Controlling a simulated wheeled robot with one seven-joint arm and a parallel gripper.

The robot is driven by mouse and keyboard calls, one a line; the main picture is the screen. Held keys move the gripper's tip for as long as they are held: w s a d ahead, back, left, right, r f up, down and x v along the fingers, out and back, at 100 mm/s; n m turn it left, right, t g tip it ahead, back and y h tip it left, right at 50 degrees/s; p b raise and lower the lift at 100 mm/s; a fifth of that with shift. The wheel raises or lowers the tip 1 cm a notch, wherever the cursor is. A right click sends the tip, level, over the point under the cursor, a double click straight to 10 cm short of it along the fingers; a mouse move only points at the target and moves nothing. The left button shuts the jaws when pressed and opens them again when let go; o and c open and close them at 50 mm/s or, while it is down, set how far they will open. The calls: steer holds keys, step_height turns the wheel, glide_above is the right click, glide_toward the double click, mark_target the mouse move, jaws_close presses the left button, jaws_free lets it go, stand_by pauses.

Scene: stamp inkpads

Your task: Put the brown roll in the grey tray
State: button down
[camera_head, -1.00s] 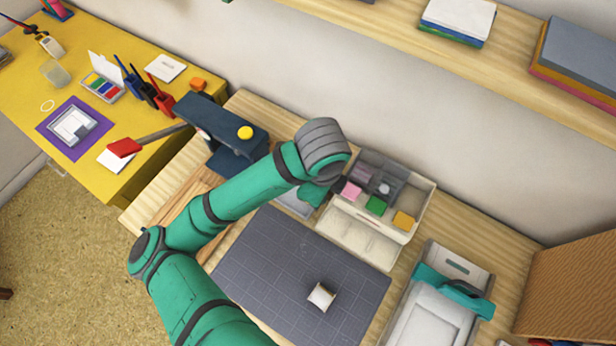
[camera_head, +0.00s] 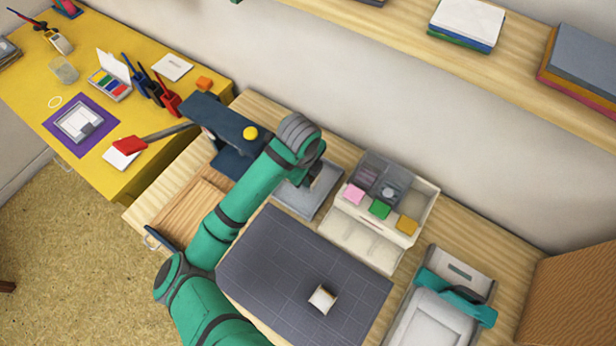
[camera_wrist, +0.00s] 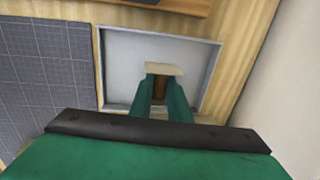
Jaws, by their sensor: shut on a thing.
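My gripper (camera_wrist: 162,80) is shut on the brown roll (camera_wrist: 161,90). In the wrist view the roll shows as a pale beige end beyond the fingertips and a brown strip between the green fingers. The grey tray (camera_head: 325,207), shallow with a pale rim, lies on the wooden desk. It also shows in the wrist view (camera_wrist: 120,60). The gripper and roll appear over the tray's inside. I cannot tell whether the roll touches the tray floor. In the head view my arm hides the roll and part of the tray.
A dark grid cutting mat (camera_head: 270,260) with a small white roll (camera_head: 322,299) lies in front of the tray. A white organizer (camera_head: 375,240) with coloured blocks stands right of it. A navy device (camera_head: 225,130) with a yellow knob stands behind left.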

steer(key=shift+f, duration=0.65)
steer(key=c, duration=1.7)
jaws_free()
steer(key=shift+f, duration=0.15)
steer(key=r, duration=0.4)
steer(key=s+r, duration=0.1)
steer(key=r, duration=0.3)
steer(key=a+r, duration=0.1)
steer(key=r, duration=0.3)
steer(key=shift+s+r, duration=0.15)
steer(key=shift+s, duration=0.05)
steer(key=shift+d, duration=0.1)
